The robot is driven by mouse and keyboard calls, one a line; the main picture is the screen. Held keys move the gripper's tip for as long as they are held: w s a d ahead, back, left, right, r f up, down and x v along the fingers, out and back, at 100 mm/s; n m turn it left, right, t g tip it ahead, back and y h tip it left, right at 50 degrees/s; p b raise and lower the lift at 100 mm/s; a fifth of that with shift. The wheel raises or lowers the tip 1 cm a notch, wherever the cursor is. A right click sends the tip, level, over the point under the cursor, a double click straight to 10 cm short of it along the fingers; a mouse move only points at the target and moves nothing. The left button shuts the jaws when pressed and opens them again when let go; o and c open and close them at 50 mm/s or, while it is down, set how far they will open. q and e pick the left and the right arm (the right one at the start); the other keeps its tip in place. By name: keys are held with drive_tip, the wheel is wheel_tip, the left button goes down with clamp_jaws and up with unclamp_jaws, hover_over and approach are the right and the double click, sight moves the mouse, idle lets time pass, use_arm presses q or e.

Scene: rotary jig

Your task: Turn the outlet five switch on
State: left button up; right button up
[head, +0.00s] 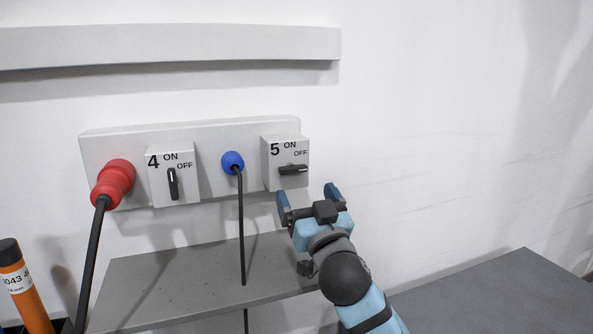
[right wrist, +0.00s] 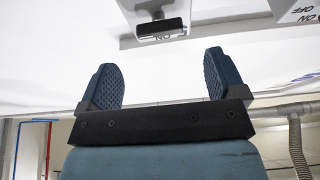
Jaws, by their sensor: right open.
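The outlet five switch is a white box (head: 270,178) marked 5, ON and OFF, at the right end of the wall panel. Its black knob (head: 293,170) lies about level, its right end below the OFF mark. My right gripper (head: 308,196) is open and empty, just below and in front of this box, its blue fingers spread apart. In the right wrist view the knob (right wrist: 162,30) shows beyond and between the open fingertips (right wrist: 163,78), apart from them. My left gripper is not in view.
The outlet four switch (head: 173,184) sits left on the panel, its knob upright. A red plug (head: 113,183) and a blue plug (head: 232,161) have hanging black cables. A grey shelf (head: 190,280) is below. An orange cylinder (head: 24,296) stands at lower left. The wall on the right is bare.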

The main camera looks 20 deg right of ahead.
sight(295, 171)
drive_tip(key=p+x, duration=0.1)
drive_tip(key=x, duration=0.6)
drive_tip(key=c, duration=0.9)
